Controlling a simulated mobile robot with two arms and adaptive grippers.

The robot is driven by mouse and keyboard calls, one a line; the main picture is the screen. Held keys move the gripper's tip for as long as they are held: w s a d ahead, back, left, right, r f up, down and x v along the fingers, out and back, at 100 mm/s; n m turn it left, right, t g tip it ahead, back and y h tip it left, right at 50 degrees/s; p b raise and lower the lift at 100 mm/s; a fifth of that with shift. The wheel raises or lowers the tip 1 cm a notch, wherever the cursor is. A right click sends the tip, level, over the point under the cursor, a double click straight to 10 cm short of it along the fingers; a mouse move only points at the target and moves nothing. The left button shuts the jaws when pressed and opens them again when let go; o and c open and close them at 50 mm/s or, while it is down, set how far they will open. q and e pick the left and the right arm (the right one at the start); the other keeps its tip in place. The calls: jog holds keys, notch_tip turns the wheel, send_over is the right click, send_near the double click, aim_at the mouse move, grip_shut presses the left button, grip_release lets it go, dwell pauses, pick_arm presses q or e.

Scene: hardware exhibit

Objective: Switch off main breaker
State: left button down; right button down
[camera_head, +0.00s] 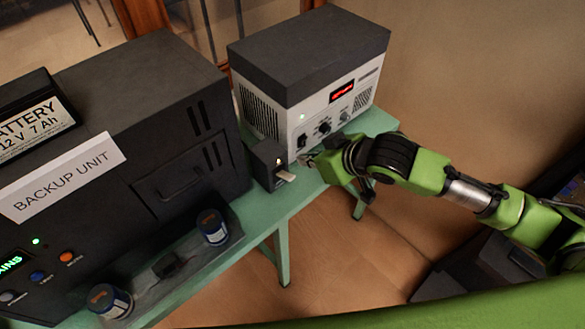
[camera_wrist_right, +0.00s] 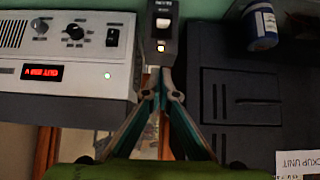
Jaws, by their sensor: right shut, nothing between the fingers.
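A small dark box (camera_head: 266,160), which looks like the main breaker, stands on the green bench between two larger units. It has a pale lever (camera_head: 286,177) sticking out in front and a lit lamp above it. In the right wrist view the breaker (camera_wrist_right: 161,38) appears upside down, with a white switch part (camera_wrist_right: 163,22) and a lit lamp. My right gripper (camera_head: 305,160) is shut and empty, just right of the breaker in the head view. Its fingertips (camera_wrist_right: 160,88) lie just below the breaker in the wrist view; contact cannot be told. My left gripper is not in view.
A black backup unit (camera_head: 150,110) stands left of the breaker. A white-fronted power supply (camera_head: 335,105) with a red display stands right. Blue cans (camera_head: 212,228) and a small dark object (camera_head: 168,265) sit at the bench's front.

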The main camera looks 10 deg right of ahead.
jog(key=p, duration=0.2)
send_over(292, 177)
jog(key=w, duration=0.1)
jog(key=f, duration=0.4)
jog(key=a+f, duration=0.1)
jog(key=f, duration=0.1)
jog(key=shift+w, duration=0.15)
jog(key=f, duration=0.1)
jog(key=f+p, duration=0.1)
jog(key=s+f, duration=0.1)
jog(key=shift+d+f+p, duration=0.1)
jog(key=shift+d+p, duration=0.25)
jog(key=shift+s+d+f, duration=0.2)
jog(key=shift+s+f, duration=0.05)
jog(key=shift+f, duration=0.25)
jog(key=shift+f, duration=0.1)
